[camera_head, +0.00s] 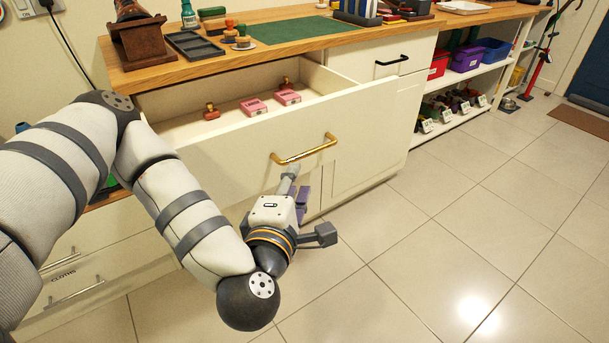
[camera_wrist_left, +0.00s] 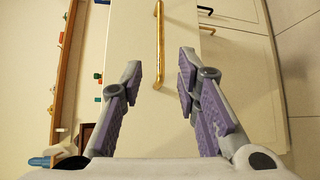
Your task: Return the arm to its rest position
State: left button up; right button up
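My left gripper (camera_head: 297,188) sits just below the gold handle (camera_head: 305,151) of a cream drawer (camera_head: 215,160) that is pulled open. In the left wrist view my left gripper (camera_wrist_left: 160,75) has its purple-padded fingers spread, with nothing held. The gold handle (camera_wrist_left: 159,40) runs up from the gap between the fingertips and looks apart from them. My left arm reaches in from the left, bent in front of the cabinet. My right gripper is not in view.
Inside the drawer lie pink blocks (camera_head: 254,106) and wooden-handled stamps (camera_head: 211,112). The wooden countertop (camera_head: 285,44) carries a green mat (camera_head: 286,30) and a dark tray (camera_head: 194,45). Shelves with bins (camera_head: 467,59) stand farther right. The tiled floor (camera_head: 450,235) at right is clear.

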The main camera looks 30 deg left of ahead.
pick_arm(q)
jog(key=s+d+f+m+g+h+p, duration=0.25)
jog(key=s+d+f+m+h, duration=0.35)
jog(key=d, duration=0.3)
jog(key=s+d+f+m+g+h+p, duration=0.2)
jog(key=s+f+m+g, duration=0.15)
jog(key=s+m, duration=0.2)
jog(key=s+d+f+m+g+h+p, duration=0.1)
jog(key=s+d+f+m+g+p, duration=0.2)
jog(key=s, duration=0.4)
jog(key=s+a+m+g+y, duration=0.1)
jog(key=s+a+m+g, duration=0.2)
jog(key=s, duration=0.3)
jog(key=s+a+f+m+g+y+p, duration=0.1)
jog(key=s+a+m+g, duration=0.1)
jog(key=s, duration=0.5)
jog(key=s+a+m+g+p, duration=0.1)
jog(key=s+a+m+g, duration=0.2)
jog(key=s, duration=0.4)
jog(key=shift+s+a+f+m+g+y, duration=0.2)
jog(key=shift+a+m+g+y, duration=0.25)
jog(key=shift+a, duration=0.75)
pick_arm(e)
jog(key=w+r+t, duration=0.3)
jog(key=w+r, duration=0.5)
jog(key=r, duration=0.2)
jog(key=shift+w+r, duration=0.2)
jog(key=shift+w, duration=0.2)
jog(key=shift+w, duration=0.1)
